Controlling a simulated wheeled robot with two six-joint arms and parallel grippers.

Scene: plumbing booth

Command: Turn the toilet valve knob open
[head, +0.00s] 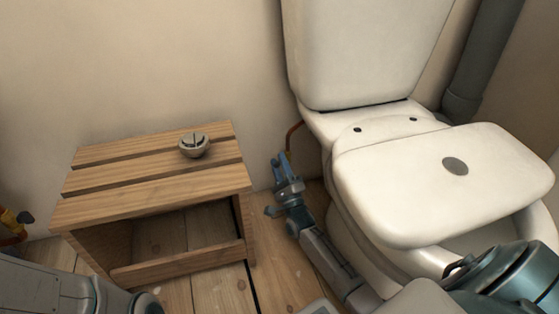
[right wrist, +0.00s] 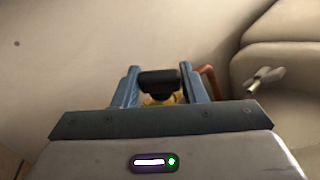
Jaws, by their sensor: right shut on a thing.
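The black toilet valve knob (right wrist: 158,83) shows in the right wrist view between the two blue fingers of my right gripper (right wrist: 160,86). The fingers are shut on it, one on each side. A yellow part (right wrist: 160,101) shows just below the knob, mostly hidden by the gripper body. In the head view my right gripper (head: 284,166) reaches down to the wall side of the toilet (head: 363,50), and the knob cannot be made out there. A copper pipe (head: 292,136) runs from behind the toilet down to the gripper. My left gripper is not in view.
A wooden slatted bench (head: 150,172) stands left of the right gripper, with a small round metal item (head: 194,145) on top. A silver winged piece (right wrist: 264,80) is right of the gripper in the wrist view. A grey pipe (head: 483,55) stands behind the toilet.

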